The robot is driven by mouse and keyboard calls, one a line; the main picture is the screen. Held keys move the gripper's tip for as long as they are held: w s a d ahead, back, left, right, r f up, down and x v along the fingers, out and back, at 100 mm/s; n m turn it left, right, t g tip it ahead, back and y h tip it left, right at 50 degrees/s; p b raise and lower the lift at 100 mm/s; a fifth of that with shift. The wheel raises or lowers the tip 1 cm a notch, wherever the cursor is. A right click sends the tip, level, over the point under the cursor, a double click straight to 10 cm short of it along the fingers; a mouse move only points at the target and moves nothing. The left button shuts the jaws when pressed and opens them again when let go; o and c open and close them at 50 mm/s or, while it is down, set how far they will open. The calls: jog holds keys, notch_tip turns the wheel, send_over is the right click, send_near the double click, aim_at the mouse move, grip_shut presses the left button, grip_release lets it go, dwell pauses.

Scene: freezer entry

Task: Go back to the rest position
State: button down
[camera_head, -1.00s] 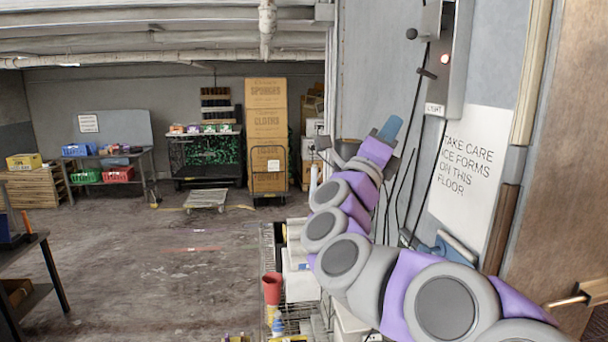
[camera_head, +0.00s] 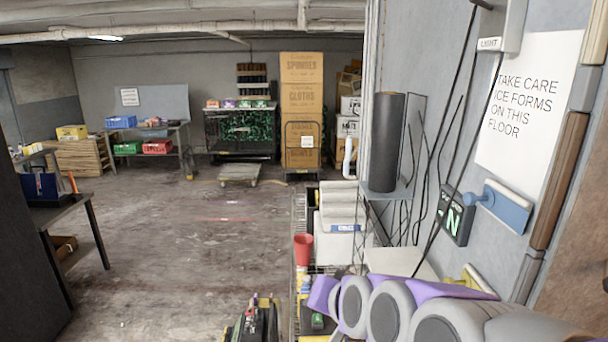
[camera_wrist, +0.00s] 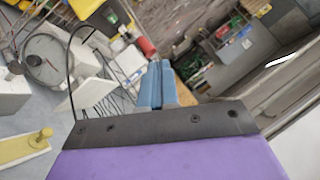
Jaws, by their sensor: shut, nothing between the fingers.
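My gripper (camera_wrist: 158,80) shows in the wrist view as two blue fingers pressed together, with nothing between them. My arm (camera_head: 400,308) lies low across the bottom right of the head view, along the wire shelf by the wall. I cannot make out the gripper itself in the head view. The wrist view is tilted, with the room's floor (camera_wrist: 190,28) beyond the fingers.
A wire shelf with a red cup (camera_head: 303,249) and white boxes stands by the right wall. A dark table (camera_head: 62,213) is at left. The middle floor (camera_head: 190,240) is clear.

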jog(key=s+d+f+n+g+h+b, duration=0.1)
jog(key=s+d+f+g, duration=0.2)
jog(key=s+f, duration=0.3)
jog(key=s+d+f+n+g+h+b, duration=0.1)
jog(key=s+d+f+g, duration=0.3)
jog(key=s, duration=0.9)
jog(key=s+d+f+g+h+b, duration=0.2)
jog(key=s+d+f+g, duration=0.2)
jog(key=s+f, duration=0.5)
jog(key=shift+s+n, duration=0.4)
jog(key=shift+d+f, duration=0.1)
jog(key=shift+d, duration=0.1)
